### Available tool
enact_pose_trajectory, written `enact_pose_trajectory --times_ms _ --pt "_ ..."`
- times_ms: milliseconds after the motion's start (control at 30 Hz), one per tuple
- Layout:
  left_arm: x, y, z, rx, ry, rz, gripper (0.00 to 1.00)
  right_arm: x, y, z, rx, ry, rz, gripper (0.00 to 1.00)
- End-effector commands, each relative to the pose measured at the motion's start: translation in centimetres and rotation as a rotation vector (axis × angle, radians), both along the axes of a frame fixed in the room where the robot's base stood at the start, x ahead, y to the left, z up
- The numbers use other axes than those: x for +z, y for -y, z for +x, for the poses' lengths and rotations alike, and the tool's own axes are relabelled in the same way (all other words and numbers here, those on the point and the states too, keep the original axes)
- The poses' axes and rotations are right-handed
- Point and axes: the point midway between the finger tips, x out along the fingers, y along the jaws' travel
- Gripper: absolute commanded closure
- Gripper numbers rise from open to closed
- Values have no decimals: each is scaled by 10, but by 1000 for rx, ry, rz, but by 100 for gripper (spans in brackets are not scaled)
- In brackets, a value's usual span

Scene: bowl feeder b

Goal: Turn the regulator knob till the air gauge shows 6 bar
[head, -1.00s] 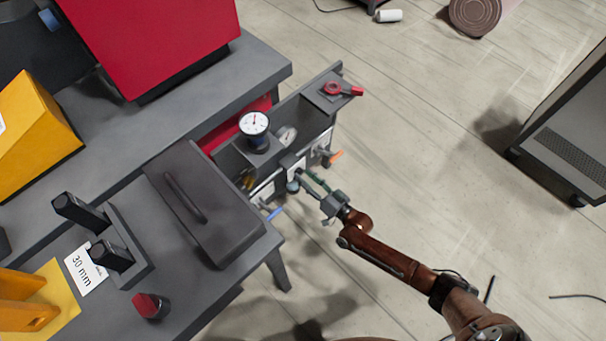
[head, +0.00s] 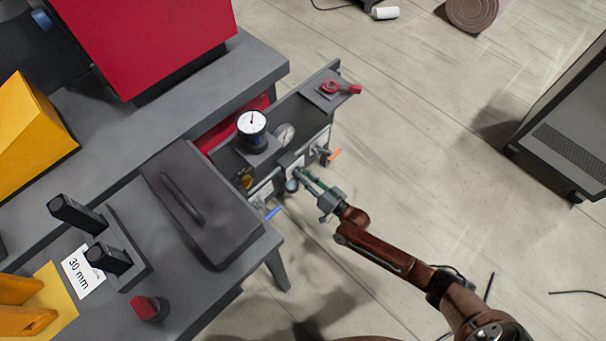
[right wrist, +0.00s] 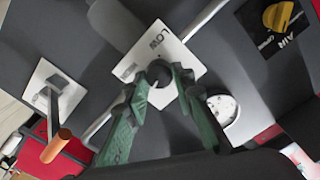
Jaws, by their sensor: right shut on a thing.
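My right gripper (head: 299,179) reaches the front of the bench-end panel. I cannot read a bar value on either. My left gripper is not in view.
A yellow knob (right wrist: 279,14) on a black plate lettered "AIR" lies near. An orange-ended lever (right wrist: 57,146) and a blue handle (head: 272,212) stick out beside the gripper. A red-handled part (head: 340,87) sits on the far corner.

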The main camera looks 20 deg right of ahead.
Motion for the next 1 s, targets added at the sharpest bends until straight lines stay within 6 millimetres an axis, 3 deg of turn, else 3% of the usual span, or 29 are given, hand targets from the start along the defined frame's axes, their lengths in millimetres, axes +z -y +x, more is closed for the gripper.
enact_pose_trajectory --times_ms 400,733,767,1000 --pt "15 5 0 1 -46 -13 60 1 0 0 -2 80 -223 100" --pt "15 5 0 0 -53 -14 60 0 0 -1 0 88 -248 100" --pt "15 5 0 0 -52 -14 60 0 0 -1 0 88 -248 76" --pt "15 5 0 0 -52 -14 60 0 0 0 0 88 -247 59"
